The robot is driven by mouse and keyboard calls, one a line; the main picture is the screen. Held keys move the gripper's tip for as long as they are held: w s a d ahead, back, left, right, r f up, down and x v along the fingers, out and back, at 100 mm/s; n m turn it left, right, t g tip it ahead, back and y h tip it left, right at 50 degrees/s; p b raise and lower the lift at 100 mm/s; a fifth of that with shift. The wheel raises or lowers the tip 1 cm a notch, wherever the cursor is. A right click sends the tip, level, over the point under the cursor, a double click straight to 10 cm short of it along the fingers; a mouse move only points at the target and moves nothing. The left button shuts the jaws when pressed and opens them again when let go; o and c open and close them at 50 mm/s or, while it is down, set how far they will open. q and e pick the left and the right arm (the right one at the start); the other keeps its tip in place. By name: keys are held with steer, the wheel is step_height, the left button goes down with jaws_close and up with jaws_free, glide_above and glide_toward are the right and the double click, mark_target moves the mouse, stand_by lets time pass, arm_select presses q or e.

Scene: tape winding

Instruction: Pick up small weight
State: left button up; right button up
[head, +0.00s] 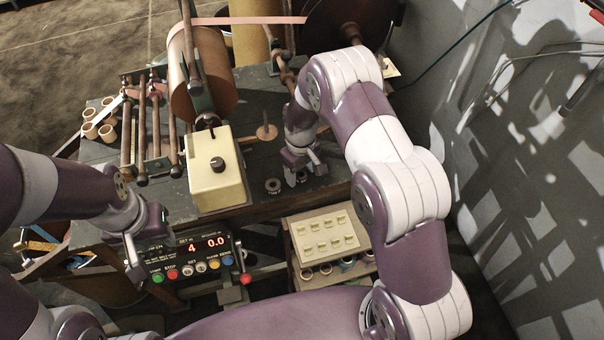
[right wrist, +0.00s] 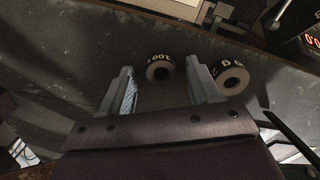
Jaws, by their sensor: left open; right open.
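Two small dark ring-shaped weights stand near the front of the dark bench. In the right wrist view, one weight (right wrist: 160,68), marked 100, sits ahead, in the gap between my right fingertips. The other weight (right wrist: 232,77) is just outside the right-hand finger, and its marking is only partly readable. In the head view, one weight (head: 273,186) shows clear of my right gripper (head: 301,168); the other is largely hidden at the fingers. My right gripper is open, low over the bench and empty. My left gripper (head: 146,243) is open beside the control box (head: 192,256).
A cream box with a black knob (head: 216,172) stands left of the weights. A thin upright rod on a round base (head: 266,132) is behind them. A cream panel (head: 324,236) sits below the bench front.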

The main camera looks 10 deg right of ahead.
steer(key=shift+a, duration=0.15)
steer(key=shift+c, duration=1.2)
jaws_close()
